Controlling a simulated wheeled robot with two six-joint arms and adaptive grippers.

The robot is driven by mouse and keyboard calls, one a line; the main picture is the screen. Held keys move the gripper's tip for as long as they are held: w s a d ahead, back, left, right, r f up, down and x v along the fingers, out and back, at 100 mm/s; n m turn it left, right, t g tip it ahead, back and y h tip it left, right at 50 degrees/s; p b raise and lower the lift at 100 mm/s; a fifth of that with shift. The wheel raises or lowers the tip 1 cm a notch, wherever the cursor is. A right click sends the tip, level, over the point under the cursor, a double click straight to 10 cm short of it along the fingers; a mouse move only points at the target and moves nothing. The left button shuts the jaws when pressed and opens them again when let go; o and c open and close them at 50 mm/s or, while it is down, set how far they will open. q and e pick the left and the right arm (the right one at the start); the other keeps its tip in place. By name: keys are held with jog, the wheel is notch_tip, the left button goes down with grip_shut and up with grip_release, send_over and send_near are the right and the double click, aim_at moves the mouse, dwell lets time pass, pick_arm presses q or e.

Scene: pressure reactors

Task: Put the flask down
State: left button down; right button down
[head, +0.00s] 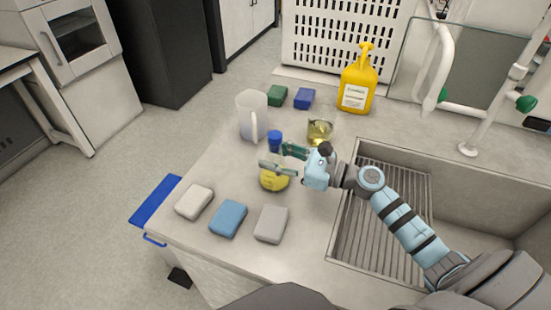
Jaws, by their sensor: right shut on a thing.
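The flask (272,184) has a blue cap and yellow contents. It is over the front part of the grey counter (310,220), left of the sink. My right gripper (280,158) reaches in from the right and is shut on the flask below its cap, with the fingers hiding its upper part. The flask looks about upright. I cannot tell whether its base touches the counter. My left gripper is not in view.
A white jug (251,118) and a glass beaker with yellowish liquid (320,133) stand just behind. White (194,202), blue (228,218) and grey (271,223) sponges lie in front. A yellow pump bottle (357,85) stands farther back. The sink (470,200) opens to the right.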

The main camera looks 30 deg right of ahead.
jog(key=shift+s+r, duration=0.1)
jog(key=shift+r, duration=0.05)
jog(key=shift+f, duration=0.2)
jog(key=c, duration=1)
grip_release()
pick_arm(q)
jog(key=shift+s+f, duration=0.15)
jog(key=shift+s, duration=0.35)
pick_arm(e)
jog(key=shift+o, duration=0.2)
